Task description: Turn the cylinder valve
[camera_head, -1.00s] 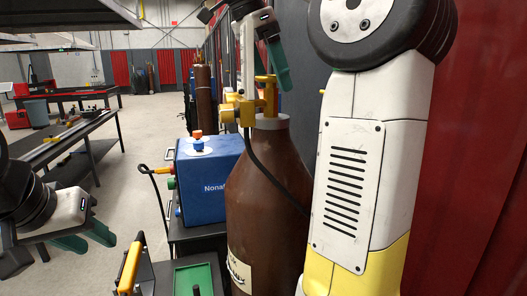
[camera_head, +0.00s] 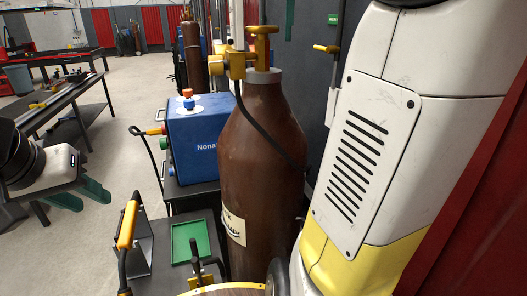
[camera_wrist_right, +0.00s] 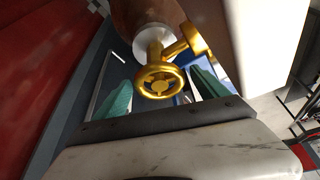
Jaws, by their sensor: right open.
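The brown gas cylinder (camera_head: 262,165) stands upright in the middle of the head view. Its yellow valve (camera_head: 262,45) is on top, with a round handwheel at the upper end. In the right wrist view the handwheel (camera_wrist_right: 160,80) shows face-on, below the cylinder's white neck (camera_wrist_right: 154,40). My right gripper (camera_wrist_right: 160,92) is open, with one green finger on each side of the handwheel in the picture. I see no contact. My left gripper (camera_head: 82,196) is open and empty at the left, away from the cylinder.
A blue box (camera_head: 195,145) stands on a dark cart left of the cylinder. A green tray (camera_head: 191,242) and a yellow handle (camera_head: 129,224) are in front. My right arm covers the right side, near a red curtain. A black hose runs down the cylinder. Open floor lies at left.

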